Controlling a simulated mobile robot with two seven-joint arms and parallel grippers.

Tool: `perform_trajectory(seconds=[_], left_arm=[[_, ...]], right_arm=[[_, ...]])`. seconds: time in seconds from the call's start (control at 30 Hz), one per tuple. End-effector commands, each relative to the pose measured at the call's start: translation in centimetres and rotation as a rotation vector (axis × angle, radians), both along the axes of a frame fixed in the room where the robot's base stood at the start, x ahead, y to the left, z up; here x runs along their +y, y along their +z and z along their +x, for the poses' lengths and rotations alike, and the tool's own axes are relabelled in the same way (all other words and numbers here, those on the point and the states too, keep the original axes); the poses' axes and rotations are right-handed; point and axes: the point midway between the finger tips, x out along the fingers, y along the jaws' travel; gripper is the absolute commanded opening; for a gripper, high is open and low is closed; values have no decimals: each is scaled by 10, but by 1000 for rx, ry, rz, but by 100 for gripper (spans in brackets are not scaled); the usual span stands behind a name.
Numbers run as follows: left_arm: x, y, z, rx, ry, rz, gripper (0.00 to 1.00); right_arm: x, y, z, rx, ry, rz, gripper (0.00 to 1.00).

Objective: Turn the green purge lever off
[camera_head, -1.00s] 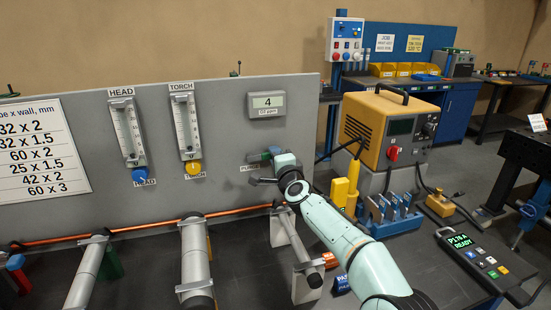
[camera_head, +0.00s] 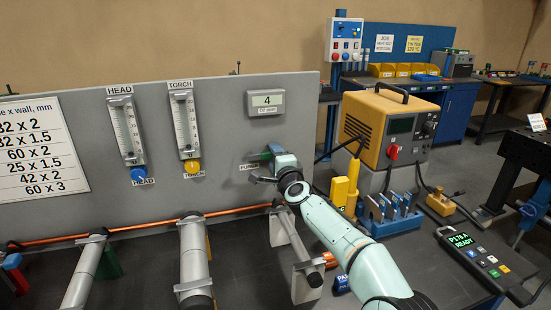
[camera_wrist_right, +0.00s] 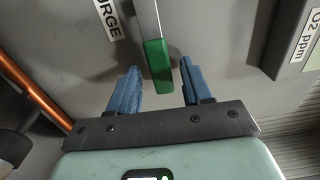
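The purge lever is a metal bar with a green grip (camera_wrist_right: 158,66), and it hangs from the grey panel beside a label reading "URGE" in the right wrist view. My right gripper (camera_wrist_right: 160,72) is open, with one blue finger on each side of the green grip and a visible gap to both. In the head view my right gripper (camera_head: 262,168) is at the panel, below the gauge display. It partly hides the lever and its label there. My left gripper is not in view.
The grey panel (camera_head: 220,110) carries the HEAD flowmeter (camera_head: 127,130), the TORCH flowmeter (camera_head: 185,125) and a display (camera_head: 266,103) reading 4. A copper tube (camera_head: 140,227) runs low in front of it. A yellow power unit (camera_head: 388,130) stands right of my right arm.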

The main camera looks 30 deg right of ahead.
Motion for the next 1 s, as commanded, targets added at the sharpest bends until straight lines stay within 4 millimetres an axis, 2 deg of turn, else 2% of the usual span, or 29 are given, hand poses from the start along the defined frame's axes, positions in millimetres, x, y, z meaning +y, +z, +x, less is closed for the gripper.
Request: perform_trajectory(seconds=[0.23, 0.37, 0.7, 0.9, 1.0], left_arm=[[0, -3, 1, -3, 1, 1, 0], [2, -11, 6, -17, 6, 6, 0], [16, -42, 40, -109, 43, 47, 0], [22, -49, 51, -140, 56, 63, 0], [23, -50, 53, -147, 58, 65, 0]], right_arm=[[1, 0, -4, -1, 0, -2, 49], [3, 0, -17, -1, 0, -2, 49], [19, -2, -80, -1, 0, -2, 49], [27, 0, -113, -1, 0, -2, 49], [29, 0, -123, -1, 0, -1, 49]])
